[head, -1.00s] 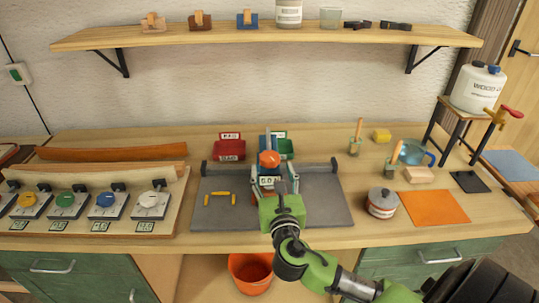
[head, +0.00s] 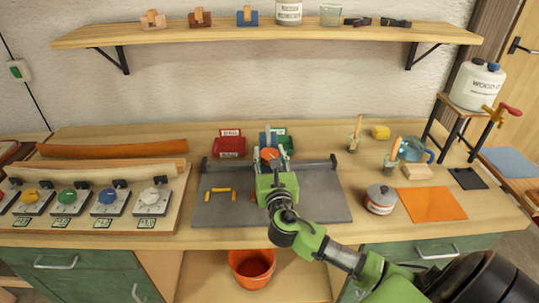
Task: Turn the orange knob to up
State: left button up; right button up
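The orange knob (head: 270,153) shows as a rounded orange top near the back middle of the grey mat. A grey bar stands up just behind it. My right gripper (head: 270,157) reaches in from the front right, its fingers apart on either side of the knob. I cannot tell whether they touch it. The gripper body hides the front of the knob and its label, so its setting cannot be read. My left gripper is not in view.
A panel with several coloured knobs (head: 109,197) stands at left. Red (head: 230,147) and green (head: 287,143) bins sit behind the mat (head: 320,199). A lidded pot (head: 381,200) and an orange cloth (head: 432,204) lie to the right. An orange bucket (head: 251,268) is below.

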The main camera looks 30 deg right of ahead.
jog(key=shift+n+y, duration=0.3)
jog(key=shift+y, duration=0.1)
jog(key=shift+d+n+t+y, duration=0.1)
jog(key=shift+n+t+y, duration=0.4)
jog(key=shift+n+y, duration=0.15)
jog(key=shift+f+n+t+y+b, duration=0.15)
jog(key=shift+n+t+y+b, duration=0.2)
jog(key=shift+n+y, duration=0.65)
jog(key=n+y+b, duration=0.2)
jog(key=y+b, duration=0.2)
jog(key=b, duration=0.1)
jog(key=n+y+b, duration=0.2)
jog(key=y+b, duration=0.2)
jog(key=shift+f+n+y+b, duration=0.2)
jog(key=shift+n+y+b, duration=0.05)
jog(key=shift+y+b, duration=0.15)
jog(key=shift+r+n+g+y+b, duration=0.25)
jog(key=shift+n+g+y+b, duration=0.35)
jog(key=shift+b, duration=0.4)
jog(key=o, duration=1.1)
jog(key=shift+r, duration=0.1)
jog(key=shift+o, duration=0.2)
